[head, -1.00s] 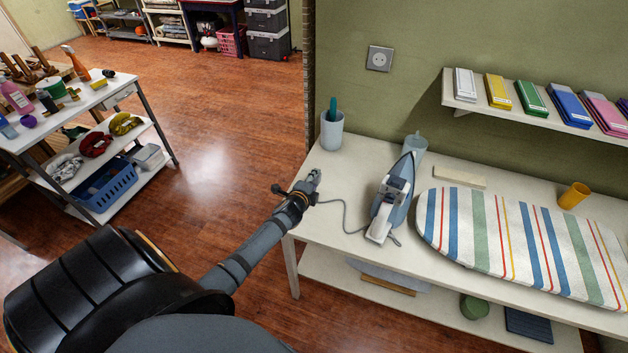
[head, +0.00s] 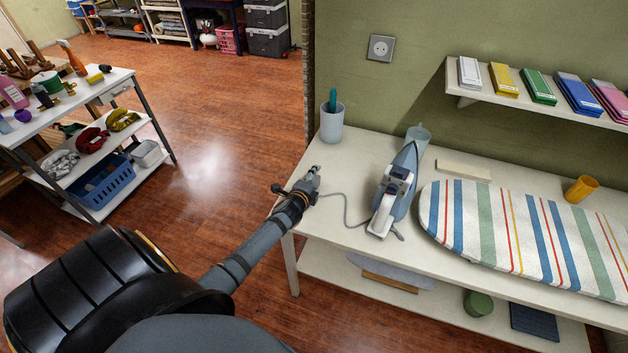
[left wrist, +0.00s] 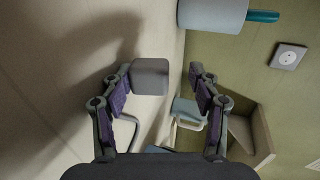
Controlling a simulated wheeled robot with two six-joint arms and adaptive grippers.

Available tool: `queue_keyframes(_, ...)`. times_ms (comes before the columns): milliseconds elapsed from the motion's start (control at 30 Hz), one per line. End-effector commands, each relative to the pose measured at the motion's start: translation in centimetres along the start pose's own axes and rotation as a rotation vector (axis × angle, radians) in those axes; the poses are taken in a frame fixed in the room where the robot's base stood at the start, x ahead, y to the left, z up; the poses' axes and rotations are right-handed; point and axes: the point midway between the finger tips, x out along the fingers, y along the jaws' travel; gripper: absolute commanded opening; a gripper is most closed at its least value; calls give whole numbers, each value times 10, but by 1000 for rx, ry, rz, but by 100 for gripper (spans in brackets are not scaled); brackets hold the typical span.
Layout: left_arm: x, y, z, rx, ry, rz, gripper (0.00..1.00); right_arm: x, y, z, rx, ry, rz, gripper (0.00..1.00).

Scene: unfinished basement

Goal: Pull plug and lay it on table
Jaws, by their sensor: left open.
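The grey plug (left wrist: 151,77) is out of the wall, beside the inner side of one open finger in the left wrist view. It is at the tabletop; I cannot tell if it rests on it or hangs just above. My left gripper (head: 314,172) is open over the table's left end, and also shows in the left wrist view (left wrist: 163,75). The wall socket (head: 381,47) is empty, and it also shows in the left wrist view (left wrist: 288,56). A grey cord (head: 346,208) runs from the gripper to the iron (head: 396,192). The table (head: 345,165) is cream. My right gripper is out of view.
A pale cup (head: 332,124) with a teal item stands behind the gripper. A striped ironing board (head: 520,235) covers the table's right side, with an orange cup (head: 580,189) behind it. A wall shelf (head: 470,95) hangs above. The front-left tabletop is mostly clear.

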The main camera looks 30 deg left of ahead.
Motion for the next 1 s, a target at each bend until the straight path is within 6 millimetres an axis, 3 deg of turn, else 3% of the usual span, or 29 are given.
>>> queue_keyframes(167, -2, 2, 0, 0, -1, 3, 63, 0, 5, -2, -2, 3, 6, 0)
queue_keyframes(267, -14, 2, 0, 2, 0, 3, 63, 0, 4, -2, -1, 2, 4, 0)
queue_keyframes(500, -71, 2, 0, 4, 1, 3, 63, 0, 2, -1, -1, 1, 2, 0)
queue_keyframes(700, -108, 1, 0, 3, 1, 2, 63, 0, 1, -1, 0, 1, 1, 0)
queue_keyframes(1000, -120, 0, 0, 0, 0, 0, 63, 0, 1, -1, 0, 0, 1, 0)
